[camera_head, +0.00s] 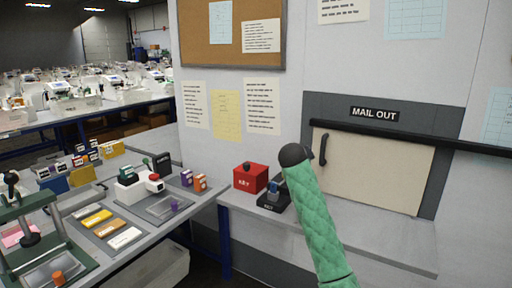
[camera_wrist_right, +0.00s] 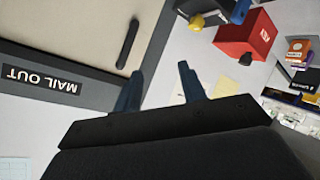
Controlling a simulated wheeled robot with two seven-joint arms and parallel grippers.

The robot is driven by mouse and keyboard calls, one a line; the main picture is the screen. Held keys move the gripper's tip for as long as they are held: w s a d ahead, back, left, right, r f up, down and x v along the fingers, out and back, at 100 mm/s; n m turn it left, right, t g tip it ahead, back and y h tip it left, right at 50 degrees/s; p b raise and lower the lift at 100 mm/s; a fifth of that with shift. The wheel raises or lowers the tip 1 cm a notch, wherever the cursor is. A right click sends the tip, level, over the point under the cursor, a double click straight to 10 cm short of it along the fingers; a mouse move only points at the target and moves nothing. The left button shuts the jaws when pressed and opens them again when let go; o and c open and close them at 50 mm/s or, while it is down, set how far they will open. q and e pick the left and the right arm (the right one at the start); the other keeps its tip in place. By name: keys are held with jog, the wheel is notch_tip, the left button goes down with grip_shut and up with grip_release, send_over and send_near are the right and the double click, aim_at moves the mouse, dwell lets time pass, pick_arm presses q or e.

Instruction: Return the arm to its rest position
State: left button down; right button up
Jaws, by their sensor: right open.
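My right arm (camera_head: 315,225), in a green quilted sleeve with a black rounded end, rises from the bottom of the head view in front of the wall and ledge. Its gripper does not show clearly there. In the right wrist view my right gripper (camera_wrist_right: 160,85) has two blue fingers spread apart, with nothing between them. Beyond them are the pale wall and, to the left, the mail-out hatch (camera_wrist_right: 85,25) with its dark handle. My left arm and gripper are not in view.
The ledge (camera_head: 385,240) under the mail-out hatch (camera_head: 365,170) holds a red box (camera_head: 250,177) and a small black device (camera_head: 272,203), close left of my arm. A bar crosses the hatch top. The worktable at left carries a green press (camera_head: 35,235), trays and small boxes. The ledge's right part is clear.

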jog(key=s+f+g+y, duration=0.1)
jog(key=s+f+g, duration=0.2)
jog(key=s+f, duration=1.5)
jog(key=s+f+m+g+y, duration=0.1)
jog(key=s+f+g, duration=0.3)
jog(key=s+f, duration=1.4)
jog(key=s+f+m+g+y, duration=0.1)
jog(key=s+f+g+y, duration=0.2)
jog(key=s+f, duration=1.6)
jog(key=s, duration=1.1)
jog(key=shift+s+a+g, duration=0.2)
jog(key=shift+s+g, duration=0.15)
jog(key=shift+g, duration=0.05)
